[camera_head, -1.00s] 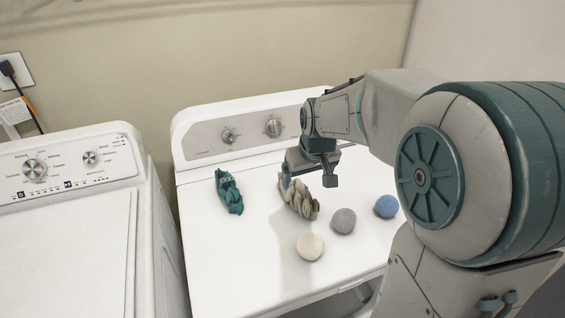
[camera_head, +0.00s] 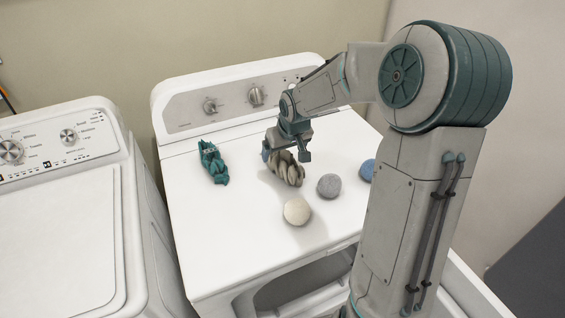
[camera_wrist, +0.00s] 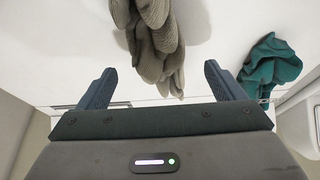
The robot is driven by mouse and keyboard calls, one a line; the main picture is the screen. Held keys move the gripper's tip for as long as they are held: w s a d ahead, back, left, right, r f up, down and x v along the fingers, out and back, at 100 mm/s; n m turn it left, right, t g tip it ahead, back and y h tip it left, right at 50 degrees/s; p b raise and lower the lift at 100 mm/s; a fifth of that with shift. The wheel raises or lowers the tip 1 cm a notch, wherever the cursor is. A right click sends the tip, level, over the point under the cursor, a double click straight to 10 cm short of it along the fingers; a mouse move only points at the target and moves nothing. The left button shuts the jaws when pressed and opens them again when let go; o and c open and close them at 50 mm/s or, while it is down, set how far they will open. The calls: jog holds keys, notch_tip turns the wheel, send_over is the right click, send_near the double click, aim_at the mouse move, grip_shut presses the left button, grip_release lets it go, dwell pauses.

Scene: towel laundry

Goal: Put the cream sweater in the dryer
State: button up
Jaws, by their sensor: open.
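The cream sweater (camera_head: 288,170) is a crumpled beige-grey bundle lying on top of the dryer (camera_head: 235,225). It also shows in the wrist view (camera_wrist: 155,40), reaching from the top edge down toward the space between my fingers. My gripper (camera_head: 285,155) is over the sweater's far end, with its fingers apart. In the wrist view my gripper (camera_wrist: 160,85) is open, one finger on each side of the sweater's tip. I cannot tell whether the fingers touch it. The dryer's front opening (camera_head: 300,285) shows partly at the lower edge, with my arm covering its right side.
A teal cloth (camera_head: 213,163) lies left of the sweater. A cream ball (camera_head: 297,211), a grey ball (camera_head: 329,186) and a blue ball (camera_head: 367,170) lie in front and right. A white washer (camera_head: 60,215) stands at left. The dryer's control panel (camera_head: 230,103) rises behind.

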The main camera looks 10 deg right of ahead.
aim_at(284, 154)
jog(key=x, duration=0.5)
jog(key=shift+s, duration=0.25)
jog(key=c, duration=1.6)
jog(key=shift+r, duration=0.1)
jog(key=shift+c, duration=0.2)
